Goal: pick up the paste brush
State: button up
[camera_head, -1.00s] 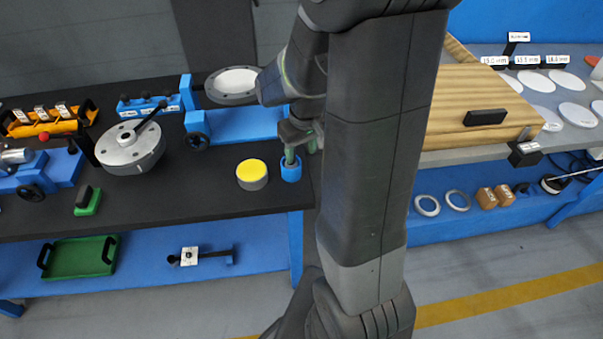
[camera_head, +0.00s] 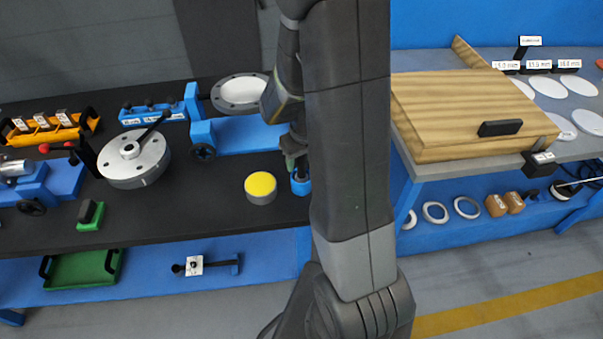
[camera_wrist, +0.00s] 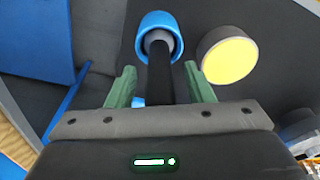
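The paste brush (camera_wrist: 159,72) stands with its dark handle rising out of a blue cup (camera_wrist: 172,30) in the wrist view. In the head view the cup (camera_head: 301,187) is at the front right of the black bench, partly behind my arm. I cannot make out the brush there. My gripper (camera_wrist: 161,84) is open, its two green fingers on either side of the handle. Gaps show between handle and fingers. In the head view my gripper (camera_head: 292,157) is just above the cup, mostly hidden by my arm. The brush's lower end is hidden in the cup.
A yellow-topped tin (camera_head: 260,188) stands close left of the cup; it also shows in the wrist view (camera_wrist: 228,58). A blue fixture (camera_head: 238,133) with a flanged ring (camera_head: 241,93) stands behind. A grey round part (camera_head: 134,160) is further left. A wooden board (camera_head: 470,105) lies on the right bench.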

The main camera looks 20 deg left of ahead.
grip_shut()
notch_tip(320, 180, up, 10)
jog(key=shift+r, duration=0.1)
dwell(0.5)
